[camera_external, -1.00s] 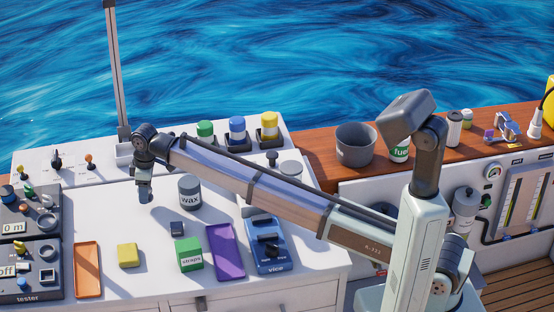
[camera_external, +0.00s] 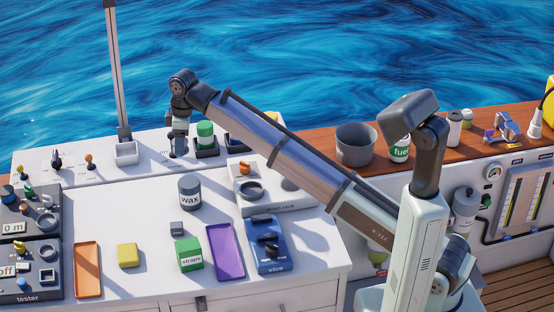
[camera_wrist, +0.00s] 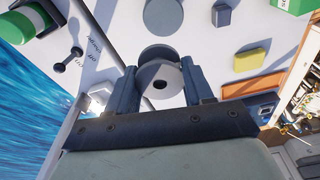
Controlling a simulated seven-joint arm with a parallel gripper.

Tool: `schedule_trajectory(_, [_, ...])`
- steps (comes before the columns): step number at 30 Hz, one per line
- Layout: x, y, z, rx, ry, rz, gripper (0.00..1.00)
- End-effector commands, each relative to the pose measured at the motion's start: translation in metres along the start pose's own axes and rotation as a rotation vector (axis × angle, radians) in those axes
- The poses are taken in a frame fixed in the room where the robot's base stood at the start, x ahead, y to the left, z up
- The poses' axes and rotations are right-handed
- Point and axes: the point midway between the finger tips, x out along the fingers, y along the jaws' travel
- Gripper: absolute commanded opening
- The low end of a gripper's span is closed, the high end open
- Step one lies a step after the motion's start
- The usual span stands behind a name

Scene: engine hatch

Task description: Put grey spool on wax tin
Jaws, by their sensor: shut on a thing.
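The grey wax tin (camera_external: 189,193) stands upright on the white worktop, its top bare. In the wrist view its round top (camera_wrist: 165,14) shows at the upper edge. My gripper (camera_external: 178,152) is above the back strip of the worktop, behind and slightly left of the tin and apart from it. In the wrist view my gripper (camera_wrist: 160,88) is shut on the grey spool (camera_wrist: 172,80), a round pale-grey piece with a dark centre hole. A darker grey disc (camera_wrist: 155,52) shows just beyond it; I cannot tell whether it belongs to the spool.
A grey cube (camera_external: 176,229), green straps box (camera_external: 189,254), yellow block (camera_external: 128,255), orange tray (camera_external: 88,270), purple tray (camera_external: 225,251) and blue vice (camera_external: 268,245) lie in front. A green-capped jar (camera_external: 205,136) stands right of my gripper. Worktop left of the tin is clear.

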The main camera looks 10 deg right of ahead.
Motion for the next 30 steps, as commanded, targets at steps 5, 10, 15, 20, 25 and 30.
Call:
schedule_trajectory(5, [0.003,-0.013,0.016,-0.133,0.001,-0.017,0.22])
schedule_trajectory(10, [0.008,-0.013,0.017,-0.183,0.0,-0.023,0.22])
schedule_trajectory(15, [0.028,-0.013,0.02,-0.186,-0.001,-0.024,0.22])
schedule_trajectory(20, [0.054,-0.013,0.023,-0.185,-0.001,-0.024,0.22])
schedule_trajectory(25, [0.068,-0.013,0.024,-0.185,0.0,-0.023,0.22])
schedule_trajectory(30, [0.083,-0.013,0.026,-0.185,-0.001,-0.023,0.22])
